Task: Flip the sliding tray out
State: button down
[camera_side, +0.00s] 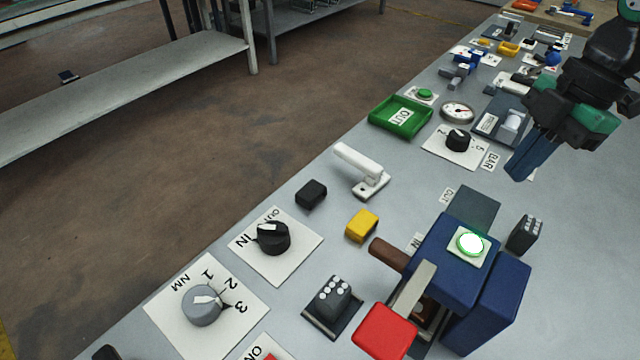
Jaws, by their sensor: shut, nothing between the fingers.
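A blue press-like station (458,262) stands at the lower right with a lit, green-rimmed white button on top. A flat dark plate (473,207) sticks out behind it, beside an OUT label (447,195); an IN label (416,242) lies nearer. This plate may be the sliding tray, but I cannot be sure; the blue body hides its near part. A black knob (272,238) on a white IN/OUT card stands at left; its exact setting is unclear. My gripper (517,172) is shut and empty, above the table behind the station, apart from everything.
A green bin (400,117) labelled OUT, a black dial (458,140) and a gauge (457,112) stand farther back. A white lever (361,171), a yellow block (362,226) and a brown handle (388,254) are left of the station. A red pad (385,331) juts out in front.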

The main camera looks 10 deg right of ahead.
jog(key=n, duration=0.1)
jog(key=a+n+g, duration=0.1)
jog(key=n, duration=0.1)
jog(key=a+n+g, duration=0.1)
jog(key=n, duration=0.1)
jog(key=shift+w+a+f, duration=0.1)
jog(key=shift+w+a, duration=0.1)
jog(key=shift+w, duration=0.05)
jog(key=x, duration=1)
jog(key=shift+a, duration=0.1)
jog(key=w+d, duration=0.9)
jog(key=v, duration=1)
jog(key=shift+d, duration=0.15)
